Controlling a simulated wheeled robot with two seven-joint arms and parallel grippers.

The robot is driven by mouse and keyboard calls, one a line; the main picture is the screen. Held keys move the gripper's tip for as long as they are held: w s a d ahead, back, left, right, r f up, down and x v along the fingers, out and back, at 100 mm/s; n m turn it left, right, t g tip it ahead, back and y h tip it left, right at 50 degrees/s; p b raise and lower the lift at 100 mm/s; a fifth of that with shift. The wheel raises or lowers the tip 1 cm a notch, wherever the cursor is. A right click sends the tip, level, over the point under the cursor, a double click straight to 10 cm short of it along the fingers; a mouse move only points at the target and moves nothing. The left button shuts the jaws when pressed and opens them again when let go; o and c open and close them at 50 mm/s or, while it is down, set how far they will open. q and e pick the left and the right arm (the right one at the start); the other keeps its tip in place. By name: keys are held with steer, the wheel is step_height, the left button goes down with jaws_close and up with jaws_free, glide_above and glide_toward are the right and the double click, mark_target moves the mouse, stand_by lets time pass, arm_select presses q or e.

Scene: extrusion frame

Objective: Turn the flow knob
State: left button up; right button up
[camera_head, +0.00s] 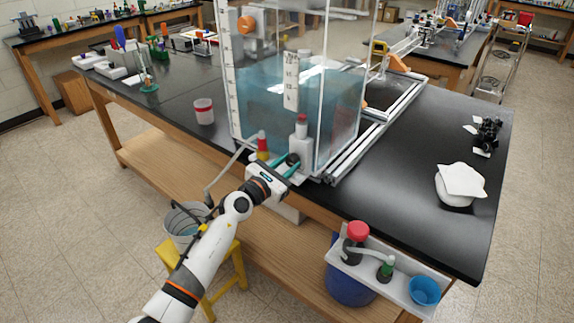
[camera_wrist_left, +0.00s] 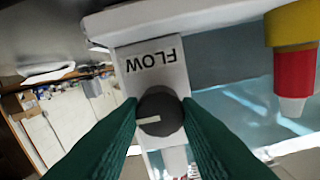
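The flow knob (camera_wrist_left: 160,115) is a round dark knob with a white pointer line that points left in the left wrist view. It sits on a white plate (camera_wrist_left: 150,70) marked FLOW, which appears upside down there. In the head view the knob (camera_head: 293,160) is a small dark spot at the front of the clear tank (camera_head: 290,95) of blue water. My left gripper (camera_wrist_left: 161,103) has its two green fingers on either side of the knob, with their tips against its sides. It also shows in the head view (camera_head: 284,162). My right gripper is not in view.
A red-and-yellow fitting (camera_wrist_left: 293,50) is beside the plate; a white, red-topped part (camera_head: 301,140) stands by the knob. A red-rimmed cup (camera_head: 204,111) is left of the tank. A rack (camera_head: 395,272) with bottles hangs at the front edge. The right tabletop is mostly clear.

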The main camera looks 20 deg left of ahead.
arm_select(q)
steer(key=shift+c, duration=1.2)
steer(key=shift+r+n+p, duration=0.1)
steer(key=shift+n+p, duration=0.95)
steer(key=shift+n, duration=0.25)
steer(key=n+p, duration=0.2)
steer(key=n, duration=0.1)
steer(key=shift+n, duration=0.3)
steer(key=n+p, duration=0.1)
steer(key=n, duration=0.3)
steer(key=shift+p, duration=0.35)
steer(key=shift+n+p, duration=0.45)
steer(key=shift+n, duration=1.75)
